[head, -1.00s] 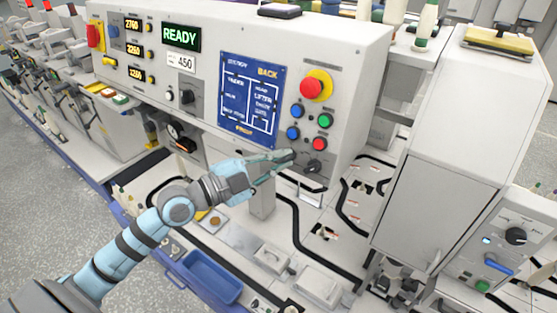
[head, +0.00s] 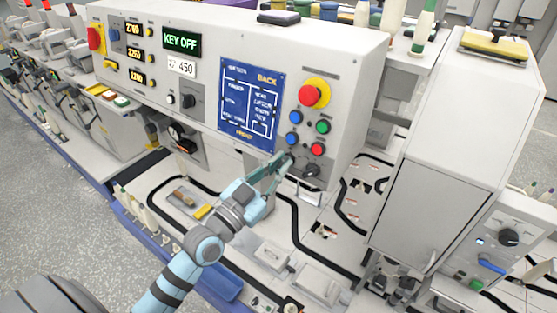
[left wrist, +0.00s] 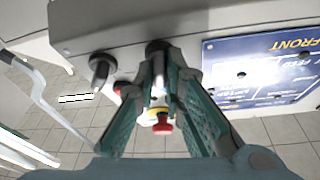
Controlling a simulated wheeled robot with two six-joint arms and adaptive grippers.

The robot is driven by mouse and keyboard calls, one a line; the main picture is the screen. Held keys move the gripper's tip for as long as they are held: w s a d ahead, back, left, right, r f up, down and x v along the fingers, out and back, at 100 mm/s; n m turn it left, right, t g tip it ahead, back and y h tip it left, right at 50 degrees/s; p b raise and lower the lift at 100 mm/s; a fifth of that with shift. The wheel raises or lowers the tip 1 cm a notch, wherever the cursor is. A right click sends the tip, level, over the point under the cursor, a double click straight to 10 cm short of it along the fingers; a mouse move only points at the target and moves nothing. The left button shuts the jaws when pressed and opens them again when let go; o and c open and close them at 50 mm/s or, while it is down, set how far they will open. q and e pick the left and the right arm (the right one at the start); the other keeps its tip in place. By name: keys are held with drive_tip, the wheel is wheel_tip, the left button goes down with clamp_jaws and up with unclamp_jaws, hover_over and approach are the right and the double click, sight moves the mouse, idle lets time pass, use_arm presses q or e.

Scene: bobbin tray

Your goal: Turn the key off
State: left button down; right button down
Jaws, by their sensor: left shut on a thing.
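The white control cabinet (head: 215,50) has a green-lettered display (head: 181,42) reading "KEY OFF". My left gripper (head: 286,161) is at the lower part of its front panel, just left of a black knob (head: 311,170). In the left wrist view, my left gripper (left wrist: 158,62) has both fingers closed in around a dark round key switch (left wrist: 157,47). It is shut on the key there, which is mostly hidden between the fingertips. The black knob also shows beside it in the left wrist view (left wrist: 101,67). My right gripper is in neither view.
Close above the gripper are a red emergency stop (head: 313,93) on a yellow base, blue, green and red buttons (head: 317,149), and a blue screen (head: 250,105). A grey-white box (head: 440,150) stands to the right. The machine deck (head: 255,215) below holds black tracks.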

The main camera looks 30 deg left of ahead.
use_arm(q)
drive_tip(key=shift+d+n+y+p, duration=0.1)
drive_tip(key=shift+n+y+p, duration=0.85)
drive_tip(key=shift+n, duration=0.75)
drive_tip(key=shift+f, duration=0.1)
drive_tip(key=c, duration=1.7)
unclamp_jaws()
drive_tip(key=v, duration=1.2)
drive_tip(key=shift+d+f, duration=0.1)
drive_tip(key=shift+f, duration=0.1)
drive_tip(key=shift+n, duration=0.3)
